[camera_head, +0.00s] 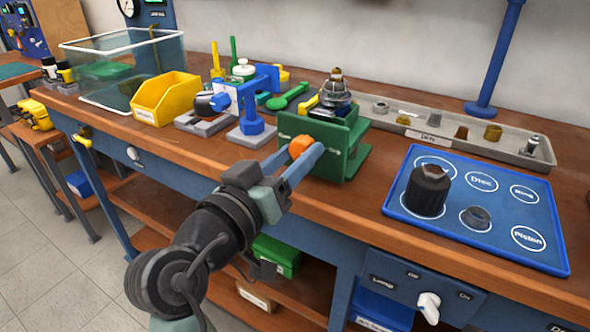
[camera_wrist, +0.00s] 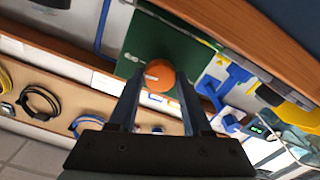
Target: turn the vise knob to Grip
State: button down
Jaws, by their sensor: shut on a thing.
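The vise knob is an orange round knob (camera_head: 301,147) on the front face of the green vise (camera_head: 352,150) at the bench's front edge. My gripper (camera_head: 303,157) reaches it from the front left, its two blue-grey fingers on either side of the knob. In the wrist view the orange knob (camera_wrist: 158,76) sits between the fingertips of my gripper (camera_wrist: 160,90), against the green plate (camera_wrist: 150,45). The gripper is shut on the knob. A dark metal part (camera_head: 335,93) stands in the top of the vise. Small marks show on the green face, but I cannot read them.
A blue mat (camera_head: 540,255) with labelled circles, a black cylinder (camera_head: 428,190) and a grey ring (camera_head: 475,218) lies to the right. A grey parts tray (camera_head: 500,150) is behind. A blue stand (camera_head: 250,125) and yellow bin (camera_head: 165,97) stand left. A white lamp switch (camera_head: 428,305) is below.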

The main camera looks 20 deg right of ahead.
jog(key=shift+f+m+b, duration=0.1)
jog(key=shift+m+b, duration=0.5)
jog(key=shift+m, duration=0.2)
jog(key=shift+c, duration=1.7)
grip_release()
jog(key=p+v, duration=0.1)
jog(key=v, duration=1.2)
